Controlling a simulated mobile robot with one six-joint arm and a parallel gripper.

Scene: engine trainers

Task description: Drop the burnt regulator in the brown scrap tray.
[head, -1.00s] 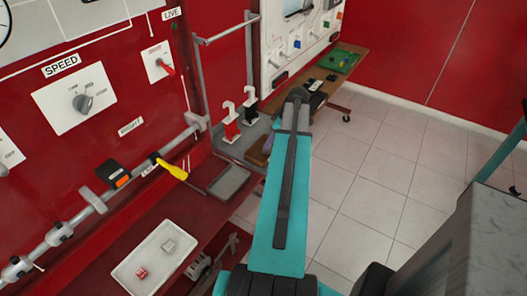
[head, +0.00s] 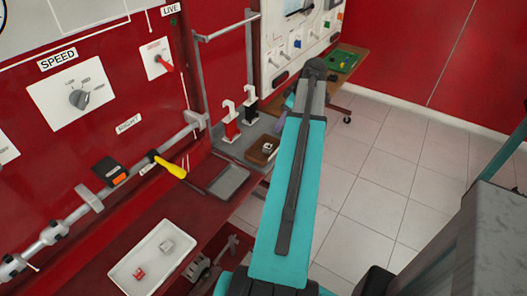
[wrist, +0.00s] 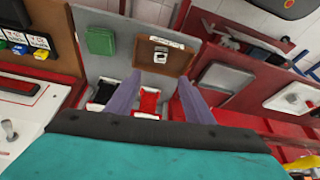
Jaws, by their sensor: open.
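The brown scrap tray (head: 257,157) sits on the grey shelf beyond the red bench. It also shows in the wrist view (wrist: 181,64). A small block with a pale top and dark marking (wrist: 160,55) lies in it and looks like the burnt regulator; the same block shows small in the head view (head: 267,148). Burn marks are too small to make out. My gripper (wrist: 159,76) is open, its two purple fingers apart with nothing between them, on the near side of the tray in the wrist view. In the head view my arm mostly hides it.
Red (head: 231,126) and black (head: 250,104) hooked blocks stand on the shelf near the tray. A green block (wrist: 101,41) lies to its left in the wrist view. A white tray (head: 124,274) holds a red and a pale part. A grey tray (head: 231,183) looks empty.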

